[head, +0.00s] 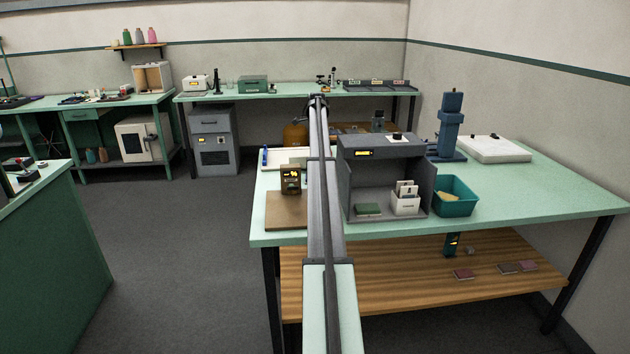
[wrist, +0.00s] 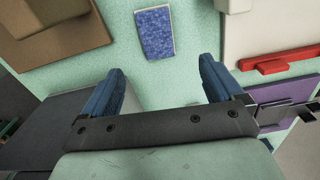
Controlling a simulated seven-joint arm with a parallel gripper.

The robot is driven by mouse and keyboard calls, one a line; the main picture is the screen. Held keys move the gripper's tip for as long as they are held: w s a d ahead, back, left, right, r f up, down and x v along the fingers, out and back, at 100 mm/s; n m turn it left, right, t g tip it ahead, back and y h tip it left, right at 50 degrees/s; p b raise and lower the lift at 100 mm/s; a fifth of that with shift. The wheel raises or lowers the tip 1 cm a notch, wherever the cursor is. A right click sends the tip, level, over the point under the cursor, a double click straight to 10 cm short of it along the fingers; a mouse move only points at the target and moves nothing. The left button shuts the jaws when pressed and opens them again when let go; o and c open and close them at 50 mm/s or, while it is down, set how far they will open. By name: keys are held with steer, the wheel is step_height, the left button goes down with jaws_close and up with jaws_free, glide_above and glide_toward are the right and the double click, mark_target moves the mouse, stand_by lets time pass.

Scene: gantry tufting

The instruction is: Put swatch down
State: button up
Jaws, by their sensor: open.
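A blue speckled swatch (wrist: 154,33) with a pale edge lies flat on the green tabletop (wrist: 192,62) in the wrist view. My gripper (wrist: 162,68) is open, with its two blue fingers spread wide apart. In the head view my arm reaches over the bench, and I cannot make out the gripper or this swatch there.
In the wrist view a red bar (wrist: 282,64) lies at the right.

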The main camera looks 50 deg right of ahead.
step_height(320, 180, down, 7)
steer(key=shift+r, duration=0.2)
steer(key=shift+s+a+f, duration=0.1)
steer(key=shift+s+f, duration=0.05)
steer(key=shift+f, duration=1.15)
steer(key=shift+s+f, duration=0.1)
steer(key=shift+f, duration=1.15)
steer(key=c, duration=1.2)
steer(key=shift+r, duration=0.15)
